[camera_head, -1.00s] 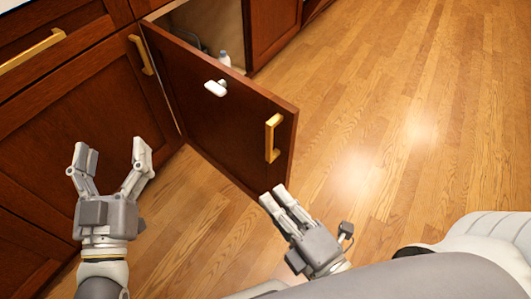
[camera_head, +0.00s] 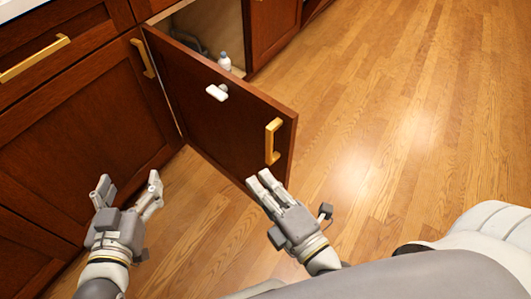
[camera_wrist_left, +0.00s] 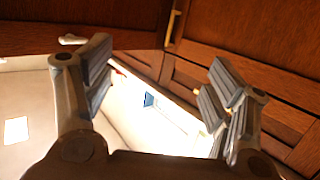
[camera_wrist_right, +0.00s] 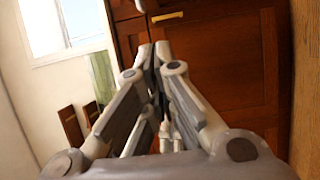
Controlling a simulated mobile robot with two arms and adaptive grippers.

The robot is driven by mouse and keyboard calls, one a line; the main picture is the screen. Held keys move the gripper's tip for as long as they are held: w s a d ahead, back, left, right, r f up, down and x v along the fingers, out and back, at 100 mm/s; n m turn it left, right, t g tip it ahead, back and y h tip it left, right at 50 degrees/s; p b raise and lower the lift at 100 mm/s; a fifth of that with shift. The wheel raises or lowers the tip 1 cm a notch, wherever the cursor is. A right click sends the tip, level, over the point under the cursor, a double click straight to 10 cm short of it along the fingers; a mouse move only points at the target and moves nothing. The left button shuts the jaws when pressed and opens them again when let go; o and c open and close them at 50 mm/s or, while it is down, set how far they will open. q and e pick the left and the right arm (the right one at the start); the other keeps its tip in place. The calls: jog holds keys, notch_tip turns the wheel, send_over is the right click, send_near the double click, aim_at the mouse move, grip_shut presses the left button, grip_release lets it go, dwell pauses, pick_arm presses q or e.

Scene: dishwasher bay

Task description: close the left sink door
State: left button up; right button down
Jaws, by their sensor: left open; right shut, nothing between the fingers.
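The left sink door (camera_head: 215,105) is dark red-brown wood and stands swung open from the cabinet in the head view. Its gold handle (camera_head: 272,141) is near the free edge, and a white latch piece (camera_head: 217,92) sits near its top. My right gripper (camera_head: 260,180) is shut and empty, close to the door's lower free corner below the handle; whether it touches the door I cannot tell. My left gripper (camera_head: 129,183) is open and empty, left of the door in front of the neighbouring closed cabinet door (camera_head: 85,120). Its spread fingers also show in the left wrist view (camera_wrist_left: 155,85).
The open cabinet (camera_head: 215,25) holds a small white bottle (camera_head: 224,61) and a grey pipe-like thing. A drawer with a gold handle (camera_head: 35,58) is at the upper left. The wooden floor (camera_head: 400,120) to the right is clear.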

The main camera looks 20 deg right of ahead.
pick_arm(q)
jog(key=s+a+f+g+y+p, duration=0.1)
jog(key=s+a+f+g+p, duration=0.1)
jog(key=s+f+g, duration=0.3)
jog(key=s+a+f+g+y+p, duration=0.2)
jog(key=s+f+g, duration=0.4)
jog(key=s, duration=0.4)
jog(key=shift+s+a+f+n, duration=0.15)
jog(key=shift+a+f+n, duration=0.15)
jog(key=shift+a+f, duration=0.5)
pick_arm(e)
jog(key=w+d, duration=0.2)
jog(key=w, duration=0.3)
jog(key=shift+w+d, duration=0.35)
pick_arm(q)
jog(key=shift+a+r, duration=0.1)
